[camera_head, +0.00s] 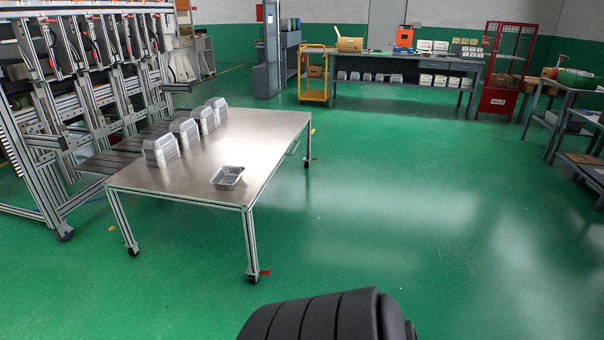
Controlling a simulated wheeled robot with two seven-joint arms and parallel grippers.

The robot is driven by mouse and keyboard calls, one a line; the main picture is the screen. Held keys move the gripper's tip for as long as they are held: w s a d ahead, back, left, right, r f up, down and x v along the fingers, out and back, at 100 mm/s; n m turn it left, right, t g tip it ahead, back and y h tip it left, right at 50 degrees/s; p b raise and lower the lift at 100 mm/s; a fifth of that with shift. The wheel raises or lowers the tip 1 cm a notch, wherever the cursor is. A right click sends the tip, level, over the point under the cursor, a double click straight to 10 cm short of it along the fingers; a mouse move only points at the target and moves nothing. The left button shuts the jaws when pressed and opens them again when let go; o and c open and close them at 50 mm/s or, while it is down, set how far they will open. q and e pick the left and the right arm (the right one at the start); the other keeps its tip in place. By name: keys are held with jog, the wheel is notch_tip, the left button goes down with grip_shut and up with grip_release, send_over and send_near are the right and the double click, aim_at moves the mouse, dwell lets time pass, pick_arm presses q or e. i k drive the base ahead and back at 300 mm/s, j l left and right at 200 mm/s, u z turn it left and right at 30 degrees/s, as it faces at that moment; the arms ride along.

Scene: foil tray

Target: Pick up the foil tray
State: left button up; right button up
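A single silver foil tray (228,177) lies open side up on the metal table (255,146), near the table's front right corner. Stacks of similar foil trays stand in a row along the table's left side, the nearest stack (161,151) being closest to the single tray. Neither gripper shows in the head view. A dark ribbed part at the bottom centre appears to be my own body, well short of the table.
The table stands on wheeled legs. A machine frame (40,150) adjoins its left side. Open green floor (400,220) lies in front and to the right. A workbench (410,65), yellow cart (313,75) and red cage (505,70) stand at the back.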

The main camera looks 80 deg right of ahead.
aim_at(226, 177)
jog(key=z, duration=2.2)
